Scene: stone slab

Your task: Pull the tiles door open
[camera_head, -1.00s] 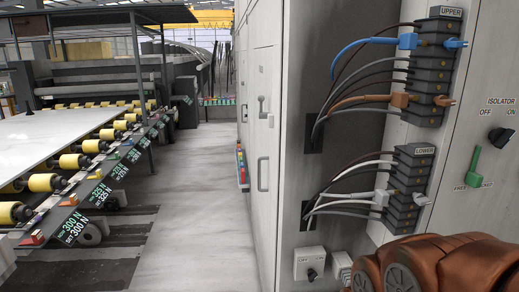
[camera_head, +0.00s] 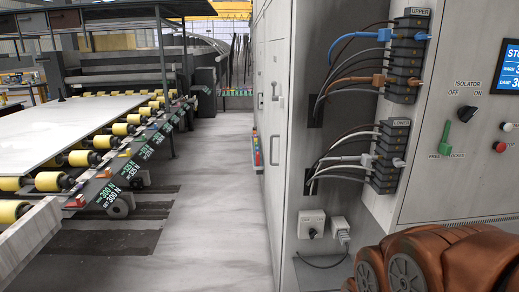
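A tall pale cabinet runs along the right of the aisle. Its narrow side shows flat door panels (camera_head: 274,58) with a lever handle (camera_head: 274,92) and a long pull handle (camera_head: 276,150) below it. The panels look shut. I can read no "tiles" label, so I cannot tell which panel is the tiles door. My brown arm (camera_head: 440,262) fills the lower right corner, well apart from these handles. My gripper is not in view.
An open cabinet bay holds terminal blocks (camera_head: 406,60) with wires and a plugged socket (camera_head: 340,228). A roller conveyor (camera_head: 128,130) carries a white slab (camera_head: 60,125) on the left. The grey aisle floor (camera_head: 215,190) is clear.

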